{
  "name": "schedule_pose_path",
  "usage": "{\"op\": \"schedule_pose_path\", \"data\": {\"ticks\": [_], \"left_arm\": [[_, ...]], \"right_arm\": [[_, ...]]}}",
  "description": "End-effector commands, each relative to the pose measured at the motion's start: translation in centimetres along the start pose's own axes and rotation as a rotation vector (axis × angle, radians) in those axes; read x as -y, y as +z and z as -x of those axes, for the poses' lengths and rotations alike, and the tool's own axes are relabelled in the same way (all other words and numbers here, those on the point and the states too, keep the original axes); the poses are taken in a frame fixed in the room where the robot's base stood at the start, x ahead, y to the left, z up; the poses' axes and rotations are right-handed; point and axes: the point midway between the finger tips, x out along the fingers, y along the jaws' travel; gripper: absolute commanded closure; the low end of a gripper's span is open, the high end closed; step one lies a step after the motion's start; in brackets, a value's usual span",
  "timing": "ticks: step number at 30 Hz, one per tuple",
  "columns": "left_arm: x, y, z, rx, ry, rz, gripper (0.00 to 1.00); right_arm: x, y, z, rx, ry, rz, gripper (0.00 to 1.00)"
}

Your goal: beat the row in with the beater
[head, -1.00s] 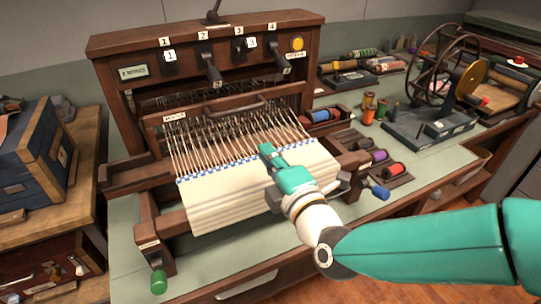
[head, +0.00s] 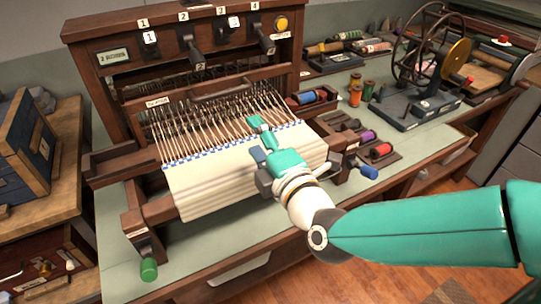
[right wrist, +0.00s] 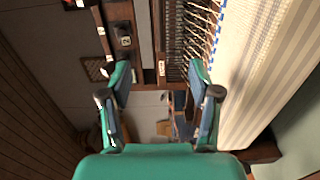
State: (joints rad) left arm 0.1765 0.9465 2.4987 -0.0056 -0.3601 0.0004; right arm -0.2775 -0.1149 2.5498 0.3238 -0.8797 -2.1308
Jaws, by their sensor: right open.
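The loom's beater (head: 180,97) is a dark wooden bar with a curved handle on top and a white label at its left end. It stands upright across the warp threads (head: 205,125), behind the cloth. A blue-and-white checked row (head: 212,151) runs along the far edge of the cream cloth (head: 225,185). My right gripper (head: 256,138) is open and empty, above the right part of the row, in front of the beater and apart from its handle. Its two spread fingers show in the right wrist view (right wrist: 160,75). My left gripper is out of view.
Numbered levers (head: 190,47) and a yellow button (head: 281,24) sit on the loom's top beam. Thread spools (head: 380,150) lie to the right, and a wheeled winder (head: 425,85) stands beyond them. A blue chest (head: 25,150) is at the left.

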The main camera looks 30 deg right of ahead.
Motion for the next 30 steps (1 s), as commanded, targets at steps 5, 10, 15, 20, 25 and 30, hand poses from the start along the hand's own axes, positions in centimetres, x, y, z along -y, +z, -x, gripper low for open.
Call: {"op": "schedule_pose_path", "data": {"ticks": [5, 10, 15, 20, 25, 30], "left_arm": [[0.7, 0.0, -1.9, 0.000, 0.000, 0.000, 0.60], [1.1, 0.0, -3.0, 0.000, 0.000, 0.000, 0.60], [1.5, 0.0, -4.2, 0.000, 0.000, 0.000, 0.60], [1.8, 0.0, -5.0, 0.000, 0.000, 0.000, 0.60], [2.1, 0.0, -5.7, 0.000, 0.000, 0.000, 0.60], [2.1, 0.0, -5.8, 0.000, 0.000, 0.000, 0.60]], "right_arm": [[0.4, 0.0, 1.5, -0.003, 0.004, -0.003, 0.38], [0.3, 0.0, 2.9, -0.001, 0.005, -0.001, 0.38], [0.4, -0.1, 4.2, -0.004, 0.003, -0.003, 0.38], [0.2, -0.1, 5.5, -0.002, 0.005, -0.003, 0.38], [0.2, 0.0, 6.7, -0.003, 0.003, -0.003, 0.38], [0.1, 0.0, 7.1, -0.004, 0.000, -0.002, 0.38]]}}
